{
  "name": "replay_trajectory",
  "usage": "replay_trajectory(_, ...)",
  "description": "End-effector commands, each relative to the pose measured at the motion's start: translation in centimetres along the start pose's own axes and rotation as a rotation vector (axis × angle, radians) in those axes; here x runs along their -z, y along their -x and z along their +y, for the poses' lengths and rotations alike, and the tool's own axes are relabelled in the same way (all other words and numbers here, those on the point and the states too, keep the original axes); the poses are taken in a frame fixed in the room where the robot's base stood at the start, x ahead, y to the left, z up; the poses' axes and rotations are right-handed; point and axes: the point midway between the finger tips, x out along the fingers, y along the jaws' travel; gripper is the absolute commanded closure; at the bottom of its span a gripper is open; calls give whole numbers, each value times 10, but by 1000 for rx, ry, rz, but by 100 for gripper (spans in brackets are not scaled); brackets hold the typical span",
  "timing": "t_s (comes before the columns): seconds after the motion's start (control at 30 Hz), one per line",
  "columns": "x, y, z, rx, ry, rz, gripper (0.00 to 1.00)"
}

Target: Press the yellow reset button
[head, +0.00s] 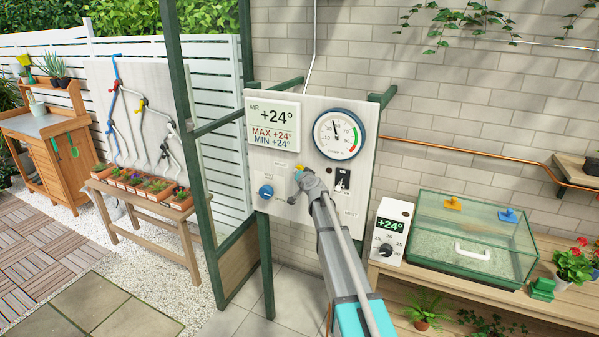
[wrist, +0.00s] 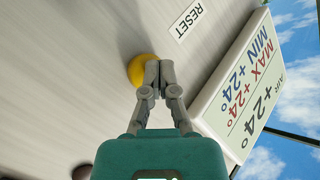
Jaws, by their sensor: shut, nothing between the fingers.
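The yellow reset button (wrist: 138,69) is on the pale control panel, beside the RESET label (wrist: 188,20) in the wrist view. My gripper (wrist: 158,68) is shut and empty. Its fingertips overlap the button's edge in the wrist view; I cannot tell whether they touch it. In the head view my gripper (head: 303,173) is up at the panel (head: 365,125), and only a bit of yellow button (head: 299,168) shows by the fingertips. The rest of the button is hidden there.
The panel also carries a display (head: 272,125) reading AIR +24°, MAX +24° and MIN +24°, a round gauge (head: 339,134), a blue knob (head: 266,192) and a black switch (head: 343,180) close to my gripper's right. A glass propagator box (head: 470,240) stands on the bench at right.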

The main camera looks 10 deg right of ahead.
Motion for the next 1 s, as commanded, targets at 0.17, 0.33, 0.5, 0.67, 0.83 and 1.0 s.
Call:
replay_trajectory(0.17, -4, 6, -4, 1, 0, 0, 100)
replay_trajectory(0.33, -7, 8, -6, 1, 1, -1, 100)
replay_trajectory(0.5, -7, 8, -7, 1, 1, -1, 100)
replay_trajectory(0.67, -7, 8, -7, 1, 1, -1, 100)
replay_trajectory(0.83, -9, 12, -9, 1, 1, -1, 100)
replay_trajectory(1.0, -15, 20, -15, 2, 0, -2, 100)
